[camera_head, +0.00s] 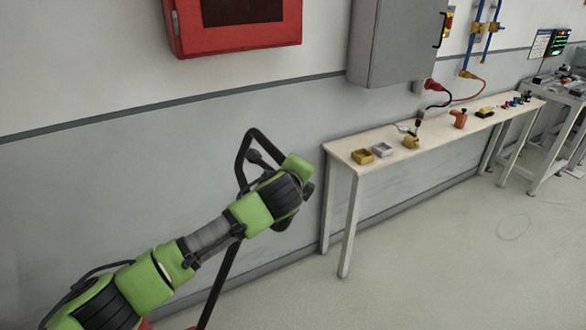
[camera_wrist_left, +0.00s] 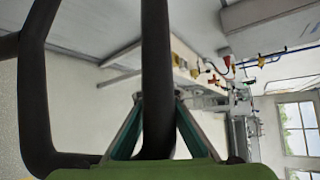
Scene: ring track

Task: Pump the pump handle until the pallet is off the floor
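The pump handle (camera_head: 243,158) is a black loop on a long dark shaft, which runs down and leaves the head view at the bottom. My green left arm reaches up to the loop and hides part of it. In the left wrist view, one black bar of the handle (camera_wrist_left: 155,50) passes between the fingers of my left gripper (camera_wrist_left: 158,105). The fingers slope in against both sides of the bar and look shut on it. My right gripper is not in view. The pallet and its forks are not in view, so its height cannot be told.
A narrow bench (camera_head: 340,150) with small yellow, grey and orange parts stands along the wall to the right. A red box (camera_head: 240,40) and a grey cabinet (camera_head: 395,45) hang on the wall. The floor (camera_head: 450,260) at the right front is clear.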

